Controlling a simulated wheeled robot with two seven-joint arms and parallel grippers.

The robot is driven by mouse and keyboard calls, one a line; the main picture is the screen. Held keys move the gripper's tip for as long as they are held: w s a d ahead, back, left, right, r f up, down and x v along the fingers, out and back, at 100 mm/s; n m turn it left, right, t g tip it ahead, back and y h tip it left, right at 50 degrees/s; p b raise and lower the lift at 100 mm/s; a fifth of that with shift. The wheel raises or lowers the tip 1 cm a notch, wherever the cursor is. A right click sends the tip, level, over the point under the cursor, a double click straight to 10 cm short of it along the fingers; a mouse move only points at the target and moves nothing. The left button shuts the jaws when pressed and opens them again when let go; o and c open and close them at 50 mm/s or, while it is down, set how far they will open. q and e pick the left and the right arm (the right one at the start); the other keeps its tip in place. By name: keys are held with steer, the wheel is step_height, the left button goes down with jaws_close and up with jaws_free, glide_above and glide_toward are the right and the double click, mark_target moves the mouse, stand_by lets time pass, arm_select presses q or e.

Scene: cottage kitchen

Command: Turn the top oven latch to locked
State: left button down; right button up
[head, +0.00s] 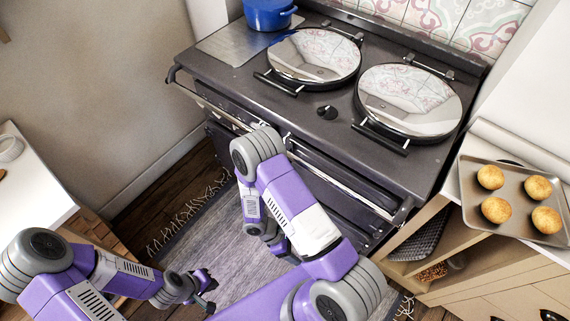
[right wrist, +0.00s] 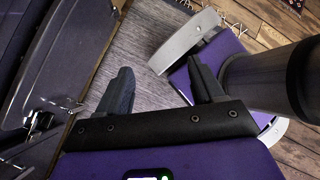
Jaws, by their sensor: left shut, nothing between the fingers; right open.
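The dark range cooker (head: 300,115) stands at the back centre in the head view, with a long front rail. Its oven doors are largely hidden behind my right arm. In the right wrist view, dark oven doors (right wrist: 60,60) fill the left side, and a small silvery fitting (right wrist: 40,112) shows at a door edge; I cannot tell if it is the top latch or how it is turned. My right gripper (right wrist: 160,66) is open and empty, over the rug and apart from the doors. My left gripper (head: 208,291) is shut and empty at the lower left, away from the cooker.
A tray (head: 532,230) with several buns sits on the right counter. Two round hob lids (head: 315,55) and a blue pot (head: 268,13) are on the cooker. A white-topped counter (head: 35,190) stands at left. A grey rug (head: 215,235) covers the floor before the cooker.

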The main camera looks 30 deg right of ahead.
steer(key=w+d+r+n+t+h, duration=0.3)
steer(key=w+d+n+t+h, duration=0.25)
steer(key=w, duration=0.45)
steer(key=w+a+r+n+t+h, duration=0.1)
steer(key=w+r+n+t+h, duration=0.1)
steer(key=w+r+t+h, duration=0.3)
steer(key=w+a+r+n+t+h, duration=0.1)
steer(key=w+r+n+t, duration=0.25)
steer(key=w, duration=0.45)
steer(key=shift+m+g, duration=0.4)
steer(key=shift+g, duration=0.2)
steer(key=b+x, duration=0.2)
steer(key=x, duration=0.5)
steer(key=shift+s+d+r, duration=0.1)
steer(key=shift+d+r, duration=0.1)
steer(key=shift+d, duration=0.05)
jaws_close()
